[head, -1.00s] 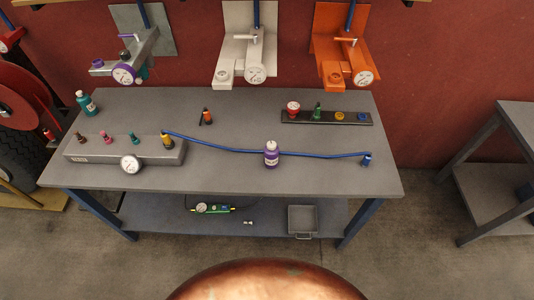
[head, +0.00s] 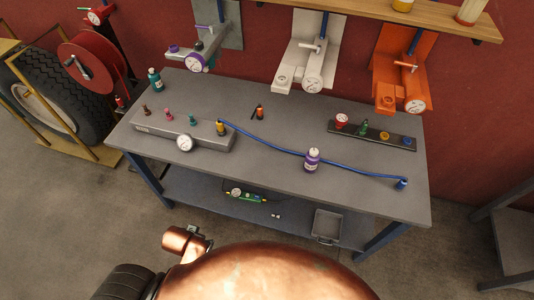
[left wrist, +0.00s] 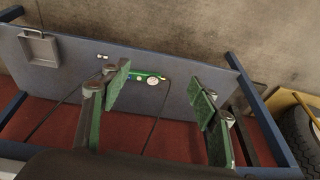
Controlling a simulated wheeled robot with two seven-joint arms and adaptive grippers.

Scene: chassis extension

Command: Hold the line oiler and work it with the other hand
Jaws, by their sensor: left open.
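Three gauge-bearing units hang on the wall: a grey one (head: 196,61), a white one (head: 313,84) and an orange one (head: 386,95). A long grey block (head: 215,142) with a gauge and several coloured fittings lies on the bench. A purple bottle (head: 312,161) stands near the bench's front edge, and a teal bottle (head: 155,82) at its back left. I cannot tell which is the line oiler. My left gripper (left wrist: 163,100) is open and empty in the left wrist view, its green-padded fingers apart before the lower shelf. My right gripper is not in view.
A blue hose (head: 290,149) runs across the bench (head: 260,175). A dark strip (head: 352,135) holds coloured parts. The lower shelf (head: 290,221) carries a gauge device (head: 238,194), also in the left wrist view (left wrist: 152,81), and a tray (head: 327,226). A hose reel (head: 88,68) stands left.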

